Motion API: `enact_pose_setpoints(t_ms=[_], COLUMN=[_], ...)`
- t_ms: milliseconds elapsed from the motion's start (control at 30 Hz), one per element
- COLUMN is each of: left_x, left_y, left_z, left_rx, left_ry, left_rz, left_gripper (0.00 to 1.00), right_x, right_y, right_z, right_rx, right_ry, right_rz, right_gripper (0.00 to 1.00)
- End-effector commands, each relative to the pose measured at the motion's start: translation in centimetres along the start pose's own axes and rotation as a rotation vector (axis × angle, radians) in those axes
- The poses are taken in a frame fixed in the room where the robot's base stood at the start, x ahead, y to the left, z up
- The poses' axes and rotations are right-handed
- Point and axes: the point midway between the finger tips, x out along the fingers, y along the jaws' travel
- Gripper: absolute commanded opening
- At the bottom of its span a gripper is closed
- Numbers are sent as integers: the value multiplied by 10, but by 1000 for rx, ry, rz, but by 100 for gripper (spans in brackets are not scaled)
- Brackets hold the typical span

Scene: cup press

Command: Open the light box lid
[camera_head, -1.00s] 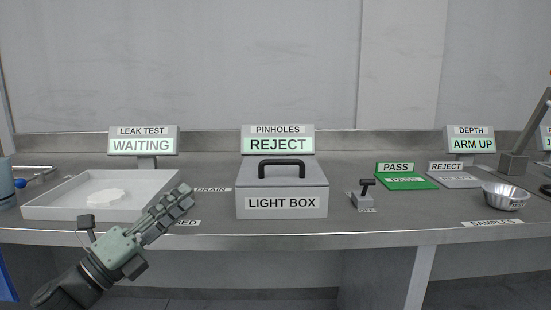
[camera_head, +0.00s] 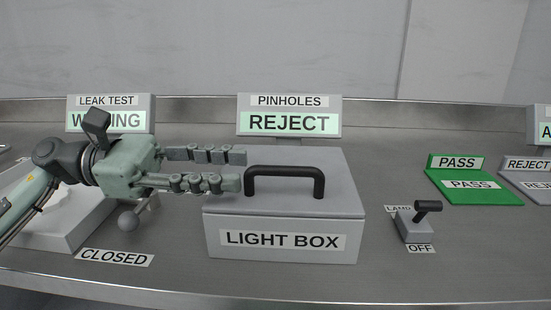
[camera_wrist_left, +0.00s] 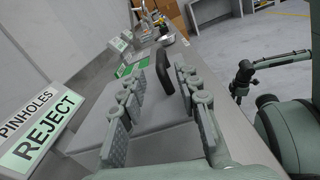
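The light box (camera_head: 282,240) is a grey box on the bench with its lid (camera_head: 325,190) shut. A black bar handle (camera_head: 285,170) stands on the lid; the left wrist view also shows the handle (camera_wrist_left: 165,72) ahead, between the fingertips. My left gripper (camera_head: 241,170) is open and empty, its fingers pointing right over the lid's left part. Its tips are just left of the handle, the nearer one at the handle's left post. I cannot tell whether they touch. At the right of the left wrist view, a small dark arm end, probably my right one, shows unclearly.
A PINHOLES display (camera_head: 289,121) reading REJECT stands behind the box. A lamp switch (camera_head: 415,226) marked OFF stands to its right, with the green PASS tray (camera_head: 470,193) beyond. A ball-ended drain lever (camera_head: 129,219) and a white basin (camera_head: 50,232) are at the left, below my arm.

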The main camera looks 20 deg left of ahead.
Motion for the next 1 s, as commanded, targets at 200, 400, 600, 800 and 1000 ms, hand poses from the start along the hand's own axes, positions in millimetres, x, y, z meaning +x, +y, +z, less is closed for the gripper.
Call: enact_pose_setpoints(t_ms=[200, 400, 600, 800, 1000], left_x=[36, 58, 65, 65, 65], left_y=[0, 0, 0, 0, 0], left_z=[4, 3, 1, 0, 1], left_rx=[1, -1, -2, -2, -3], left_ry=[-1, -3, -2, -2, -3], left_rz=[-2, 1, 2, 3, 3], left_gripper=[32, 32, 32, 31, 6], right_x=[29, 45, 51, 51, 51], right_y=[-8, -11, -12, -12, -12], right_z=[11, 14, 15, 14, 14], right_rx=[2, 3, 3, 3, 3], right_ry=[-29, -31, -30, -30, -29], right_rz=[-20, -29, -32, -32, -32], right_gripper=[40, 40, 40, 40, 40])
